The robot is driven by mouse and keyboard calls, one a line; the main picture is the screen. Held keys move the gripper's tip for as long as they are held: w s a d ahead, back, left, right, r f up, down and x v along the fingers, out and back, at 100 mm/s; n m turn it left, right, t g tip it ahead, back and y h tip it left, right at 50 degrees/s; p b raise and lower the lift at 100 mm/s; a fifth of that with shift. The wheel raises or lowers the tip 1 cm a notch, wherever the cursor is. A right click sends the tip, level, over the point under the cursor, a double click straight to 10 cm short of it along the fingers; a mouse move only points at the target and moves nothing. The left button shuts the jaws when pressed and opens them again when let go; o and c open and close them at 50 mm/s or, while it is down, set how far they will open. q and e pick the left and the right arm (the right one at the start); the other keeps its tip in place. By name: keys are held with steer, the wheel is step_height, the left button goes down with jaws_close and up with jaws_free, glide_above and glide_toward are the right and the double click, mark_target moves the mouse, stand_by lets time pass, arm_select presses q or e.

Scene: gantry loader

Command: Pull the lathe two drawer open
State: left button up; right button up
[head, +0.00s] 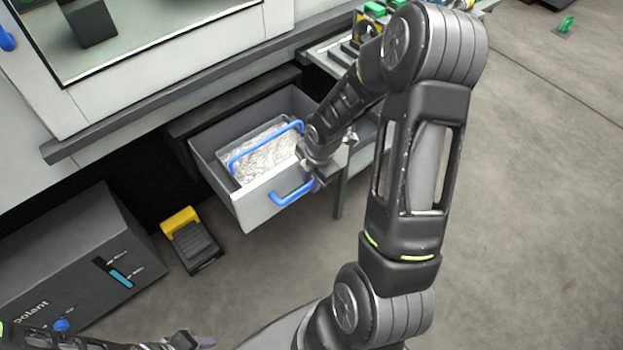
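The lathe drawer (216,186) is a grey box pulled out from under the machine. A clear bin with a blue handle and pale, shiny, crumpled contents (270,158) sits inside it. The drawer's blue front handle (288,196) is on its front panel. My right gripper (318,184) is at the right end of this handle, with its fingers close around it; the fingertips are small and partly hidden, so I cannot tell whether they are closed. My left gripper (205,341) is low at the bottom edge, away from the drawer, and only partly seen.
The machine (120,110) with its window stands behind the drawer. A dark coolant box (75,260) and a yellow-and-black foot pedal (192,240) are on the floor at left. A side table (325,58) with parts stands behind my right arm. Floor in front of the drawer is clear.

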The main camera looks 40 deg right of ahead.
steer(key=shift+o, duration=1.3)
step_height(320, 180, up, 8)
steer(key=s+p, duration=0.1)
steer(key=shift+s+f, duration=0.2)
steer(key=shift+s, duration=0.05)
steer(key=shift+p, duration=0.3)
